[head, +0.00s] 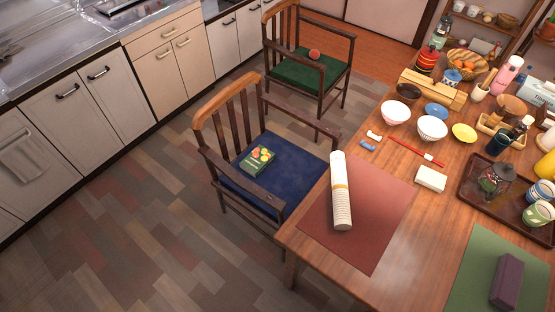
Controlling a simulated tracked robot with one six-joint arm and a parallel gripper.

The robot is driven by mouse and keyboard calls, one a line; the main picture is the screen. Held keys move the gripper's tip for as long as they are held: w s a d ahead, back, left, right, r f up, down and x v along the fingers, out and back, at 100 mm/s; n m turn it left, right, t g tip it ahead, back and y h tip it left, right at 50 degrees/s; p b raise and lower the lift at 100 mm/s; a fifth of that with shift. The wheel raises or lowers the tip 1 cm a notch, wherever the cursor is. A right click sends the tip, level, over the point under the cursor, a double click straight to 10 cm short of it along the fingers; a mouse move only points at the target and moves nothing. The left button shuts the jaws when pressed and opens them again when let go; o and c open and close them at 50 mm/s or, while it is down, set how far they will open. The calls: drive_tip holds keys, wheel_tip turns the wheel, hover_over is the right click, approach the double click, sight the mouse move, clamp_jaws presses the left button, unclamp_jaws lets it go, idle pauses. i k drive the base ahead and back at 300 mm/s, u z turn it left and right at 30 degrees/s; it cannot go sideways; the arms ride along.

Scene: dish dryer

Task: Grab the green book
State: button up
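A small dark green book (257,160) with red and yellow round shapes on its cover lies on the blue seat (290,168) of the nearer wooden chair. It sits towards the left of the seat, between the chair's backrest and an armrest. It is fully in sight apart from its underside. My gripper is not in view.
The wooden table (330,255) stands right of the chair, its edge close to the seat. A white cylinder (341,190) with a yellow band is over the red placemat (385,220). A second chair (308,70) stands behind. The floor (130,215) at left is clear.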

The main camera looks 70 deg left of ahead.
sight(261, 157)
drive_tip(key=z, duration=1.05)
drive_tip(key=k, duration=2.75)
drive_tip(key=u, duration=1)
